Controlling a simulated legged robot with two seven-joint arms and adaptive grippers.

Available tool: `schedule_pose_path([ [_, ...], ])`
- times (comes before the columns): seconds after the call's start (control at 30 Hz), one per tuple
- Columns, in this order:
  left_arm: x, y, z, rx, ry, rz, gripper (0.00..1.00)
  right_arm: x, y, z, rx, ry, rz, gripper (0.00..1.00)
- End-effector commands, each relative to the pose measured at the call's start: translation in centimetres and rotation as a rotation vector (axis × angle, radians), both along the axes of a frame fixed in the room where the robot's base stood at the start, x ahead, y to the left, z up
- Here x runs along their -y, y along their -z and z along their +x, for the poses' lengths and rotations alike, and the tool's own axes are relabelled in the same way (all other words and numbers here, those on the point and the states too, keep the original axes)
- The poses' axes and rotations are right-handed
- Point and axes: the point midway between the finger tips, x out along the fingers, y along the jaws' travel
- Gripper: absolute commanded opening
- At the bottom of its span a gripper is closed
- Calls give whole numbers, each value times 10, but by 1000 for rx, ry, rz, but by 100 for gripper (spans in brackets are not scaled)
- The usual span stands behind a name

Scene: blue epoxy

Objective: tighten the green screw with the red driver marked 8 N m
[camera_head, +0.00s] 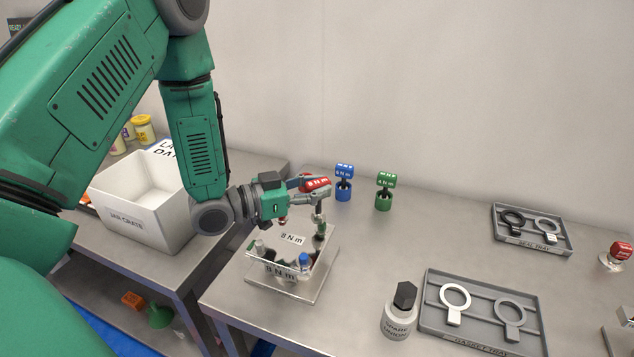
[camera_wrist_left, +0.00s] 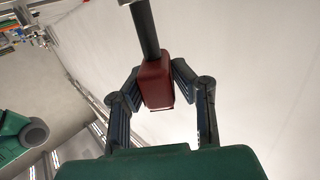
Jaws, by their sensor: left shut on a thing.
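My left gripper (camera_head: 314,190) is shut on the red driver (camera_head: 317,183), whose handle reads 8 N m. In the left wrist view the fingers (camera_wrist_left: 157,72) close on both sides of the red handle (camera_wrist_left: 155,86). The driver's shaft points down over the back right of a clear-sided fixture labelled 8 N m (camera_head: 325,269). The green screw (camera_head: 320,231) is directly below the shaft; I cannot tell whether the tip is seated in it. A blue screw (camera_head: 305,260) and a grey one (camera_head: 260,246) stand nearer the front. My right gripper is out of view.
A blue driver (camera_head: 344,170) and a green driver (camera_head: 386,180) stand in holders behind. A gasket tray (camera_head: 432,322), a seal tray (camera_head: 537,244) and a grey pot with a dark top (camera_head: 399,318) lie to the right. A white crate (camera_head: 140,215) stands on the left table.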

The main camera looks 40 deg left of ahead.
Motion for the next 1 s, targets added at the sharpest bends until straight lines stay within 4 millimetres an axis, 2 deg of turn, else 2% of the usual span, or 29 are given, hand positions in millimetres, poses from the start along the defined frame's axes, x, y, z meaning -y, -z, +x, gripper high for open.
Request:
schedule_pose_path([
  [0.47,-3,1,0,-1,-1,-2,0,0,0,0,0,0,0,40],
  [1.0,11,1,4,-2,-1,5,0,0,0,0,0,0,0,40],
])
